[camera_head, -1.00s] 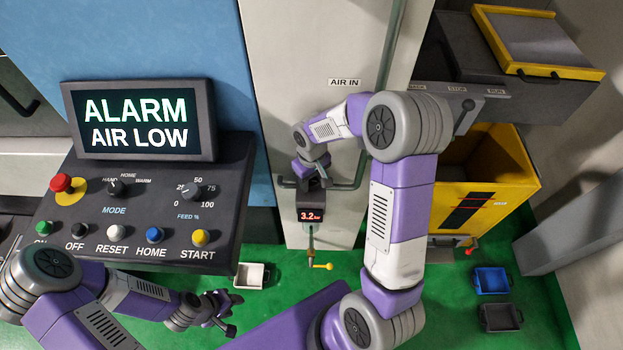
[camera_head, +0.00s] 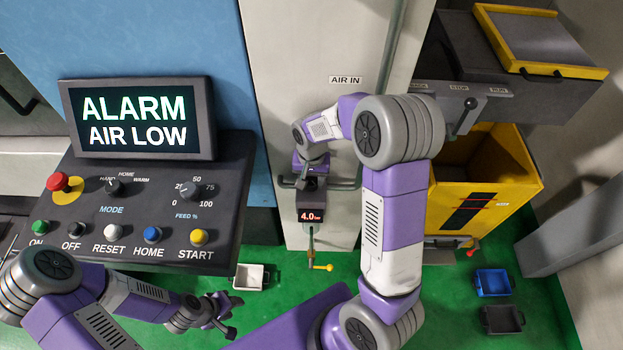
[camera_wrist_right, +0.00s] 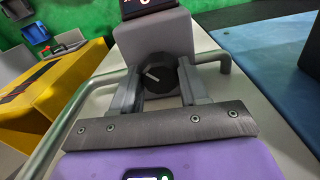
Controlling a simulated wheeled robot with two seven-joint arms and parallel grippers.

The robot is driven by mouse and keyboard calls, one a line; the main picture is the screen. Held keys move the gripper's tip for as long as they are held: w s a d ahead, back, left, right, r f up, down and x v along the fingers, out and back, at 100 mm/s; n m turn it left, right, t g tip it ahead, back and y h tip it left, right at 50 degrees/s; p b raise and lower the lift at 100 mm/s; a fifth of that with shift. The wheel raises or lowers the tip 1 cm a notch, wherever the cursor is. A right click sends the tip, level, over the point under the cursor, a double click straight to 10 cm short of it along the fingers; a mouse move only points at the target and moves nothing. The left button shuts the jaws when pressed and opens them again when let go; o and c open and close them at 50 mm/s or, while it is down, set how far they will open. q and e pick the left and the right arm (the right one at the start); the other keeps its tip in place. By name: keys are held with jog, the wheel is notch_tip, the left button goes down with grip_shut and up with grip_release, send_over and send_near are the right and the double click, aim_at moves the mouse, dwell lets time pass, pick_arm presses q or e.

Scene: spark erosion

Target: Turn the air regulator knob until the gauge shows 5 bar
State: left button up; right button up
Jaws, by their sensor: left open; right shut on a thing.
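The air gauge (camera_head: 311,216) on the grey cabinet under the AIR IN label reads 4.0 bar in red digits. The regulator knob (camera_wrist_right: 160,74) is black with a pale pointer line and sits on the grey regulator block (camera_wrist_right: 152,38) in the right wrist view. My right gripper (camera_wrist_right: 161,84) is shut on the knob, one finger on each side. In the head view my right gripper (camera_head: 313,172) is at the regulator just above the gauge, and the knob is hidden. My left gripper (camera_head: 226,312) is open and empty, low in front of the control panel.
A screen (camera_head: 138,120) reads ALARM AIR LOW above a control panel (camera_head: 128,190) with buttons and dials. Pipes (camera_head: 345,184) flank the regulator. A yellow-handled valve (camera_head: 322,267) hangs below the gauge. A yellow bin (camera_head: 510,190) stands at right. Small trays lie on the green floor.

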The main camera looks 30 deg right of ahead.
aim_at(312, 182)
jog(key=shift+m, duration=1.1)
jog(key=o, duration=1.1)
jog(key=shift+c, duration=0.2)
notch_tip(312, 182, up, 8)
jog(key=shift+f+p, duration=0.15)
jog(key=shift+p, duration=0.75)
jog(key=shift+f, duration=0.1)
